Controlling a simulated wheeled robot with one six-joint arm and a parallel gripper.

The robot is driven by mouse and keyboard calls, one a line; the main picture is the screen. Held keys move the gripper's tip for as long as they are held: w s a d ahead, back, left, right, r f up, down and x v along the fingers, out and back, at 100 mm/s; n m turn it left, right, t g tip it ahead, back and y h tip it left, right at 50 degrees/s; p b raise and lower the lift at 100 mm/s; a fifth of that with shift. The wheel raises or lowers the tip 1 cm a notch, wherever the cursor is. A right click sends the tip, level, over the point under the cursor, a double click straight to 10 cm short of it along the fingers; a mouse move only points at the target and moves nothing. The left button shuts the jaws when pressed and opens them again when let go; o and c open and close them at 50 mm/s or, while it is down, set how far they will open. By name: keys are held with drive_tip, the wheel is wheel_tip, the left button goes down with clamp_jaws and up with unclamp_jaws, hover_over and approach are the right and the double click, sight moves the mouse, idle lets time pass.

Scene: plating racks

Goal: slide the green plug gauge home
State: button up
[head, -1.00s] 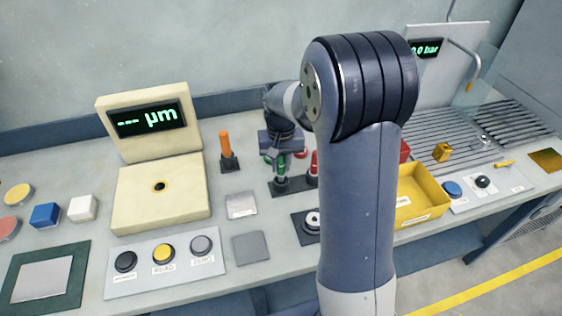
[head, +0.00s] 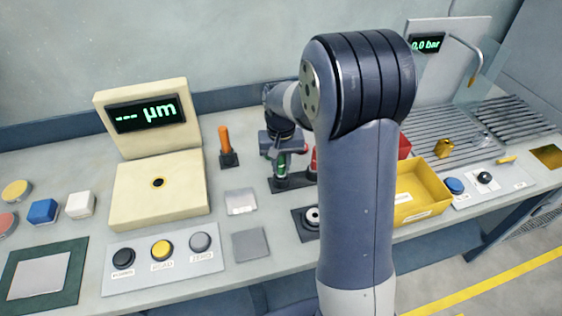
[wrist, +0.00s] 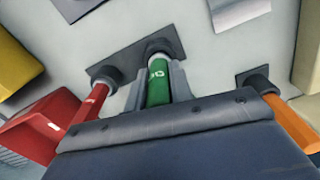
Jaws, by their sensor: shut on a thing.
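The green plug gauge (wrist: 157,86) has a green handle with white marking, and its pale end meets a dark holder (wrist: 176,37). In the head view the gauge (head: 281,162) stands roughly upright at the dark two-place rack (head: 291,183). My gripper (wrist: 157,80) is shut on the green handle, one finger on each side; it also shows in the head view (head: 282,154). How deep the gauge sits in the holder cannot be told. A black square block with a silver ring (head: 313,216) lies in front of the rack, partly hidden by my arm.
A red gauge (wrist: 92,101) stands beside the green one, near a red bin (wrist: 39,126). An orange gauge (head: 224,140) stands in its own holder. A yellow tray (head: 421,191) is at right. A measuring unit (head: 190,196) and a button panel (head: 205,261) are at left.

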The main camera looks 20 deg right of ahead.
drive_tip(key=shift+f+b, duration=0.3)
drive_tip(key=shift+f, duration=0.25)
drive_tip(key=o, duration=1)
drive_tip(key=shift+r, duration=0.1)
wheel_tip(320, 180, up, 11)
drive_tip(key=shift+f+b, duration=0.15)
drive_tip(key=shift+b, duration=0.2)
drive_tip(key=shift+f, duration=0.15)
wheel_tip(320, 180, down, 11)
drive_tip(key=shift+r+p, duration=0.15)
drive_tip(key=shift+p, duration=0.25)
drive_tip(key=shift+r, duration=0.35)
